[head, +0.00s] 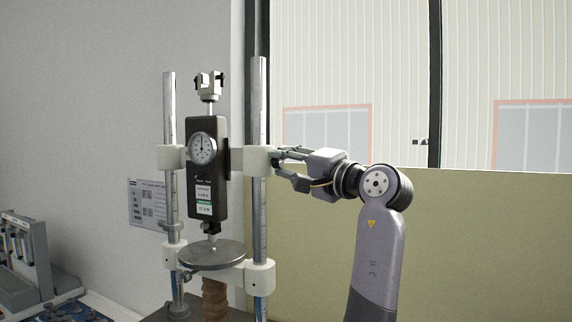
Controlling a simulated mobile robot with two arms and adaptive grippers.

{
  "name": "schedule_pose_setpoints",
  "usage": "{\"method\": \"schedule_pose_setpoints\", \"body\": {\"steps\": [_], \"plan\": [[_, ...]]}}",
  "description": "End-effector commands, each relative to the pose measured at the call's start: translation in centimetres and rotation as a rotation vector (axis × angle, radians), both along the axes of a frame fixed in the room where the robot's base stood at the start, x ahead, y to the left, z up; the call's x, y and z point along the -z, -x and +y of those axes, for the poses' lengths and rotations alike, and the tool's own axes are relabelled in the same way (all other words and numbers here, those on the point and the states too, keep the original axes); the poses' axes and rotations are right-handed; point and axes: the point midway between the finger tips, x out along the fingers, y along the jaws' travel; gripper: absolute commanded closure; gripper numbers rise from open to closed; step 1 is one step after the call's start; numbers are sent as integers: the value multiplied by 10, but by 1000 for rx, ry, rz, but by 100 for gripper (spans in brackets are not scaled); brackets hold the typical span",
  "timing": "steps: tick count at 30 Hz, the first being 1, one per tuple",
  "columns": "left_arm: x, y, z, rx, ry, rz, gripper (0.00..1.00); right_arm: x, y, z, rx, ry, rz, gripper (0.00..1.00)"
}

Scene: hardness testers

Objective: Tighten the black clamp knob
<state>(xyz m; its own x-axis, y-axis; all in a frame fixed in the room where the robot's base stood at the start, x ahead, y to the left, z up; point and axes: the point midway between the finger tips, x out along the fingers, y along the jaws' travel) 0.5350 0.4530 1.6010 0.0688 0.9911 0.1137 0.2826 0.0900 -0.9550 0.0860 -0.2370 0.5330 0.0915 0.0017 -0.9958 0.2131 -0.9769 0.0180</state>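The test stand has two upright steel posts (259,105) with white clamp blocks on them. The upper white clamp block (250,160) is on the right post, level with the black force gauge (206,170) and its round dial. The black clamp knob cannot be made out clearly at the fingertips. Whether the fingers touch or grip it cannot be told.
A round metal plate (212,254) sits below the gauge, above a lower white crossbar (259,277). A grey device (25,255) stands at the far left. A paper sign (147,203) is on the wall. A low yellowish panel (480,250) is behind my arm.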

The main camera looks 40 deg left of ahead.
Motion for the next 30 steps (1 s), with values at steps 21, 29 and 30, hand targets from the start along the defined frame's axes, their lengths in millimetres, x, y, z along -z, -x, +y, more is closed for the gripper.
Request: {"method": "schedule_pose_setpoints", "body": {"steps": [21,29,30], "plan": [[2,0,-20,4,-1,0,55,0,-1,2,0,-2,-1,55],[9,4,-75,4,0,-1,55,0,0,1,0,-2,-1,55],[10,5,-83,4,-1,0,55,0,0,1,0,-2,0,55]]}}
